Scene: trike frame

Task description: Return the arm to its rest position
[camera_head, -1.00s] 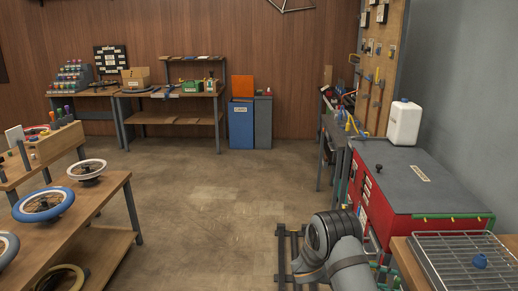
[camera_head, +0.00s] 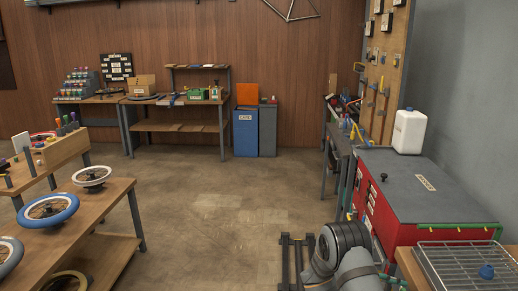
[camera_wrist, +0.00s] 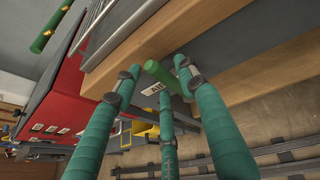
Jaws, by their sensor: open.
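My gripper (camera_wrist: 157,78) shows in the wrist view as several green-wrapped fingers, spread open. A short green cylinder (camera_wrist: 162,74) shows between the fingertips, by a white label at the wooden table edge; I cannot tell whether a finger touches it. In the head view my grey arm (camera_head: 345,255) is at the bottom centre, bent beside the red cabinet. The gripper itself is mostly hidden there.
The red cabinet (camera_head: 385,222) and a wooden table with a wire rack (camera_head: 455,262) stand close at the right. A white jug (camera_head: 409,132) is on the cabinet. A wheel bench (camera_head: 108,205) stands at left. The middle floor is clear.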

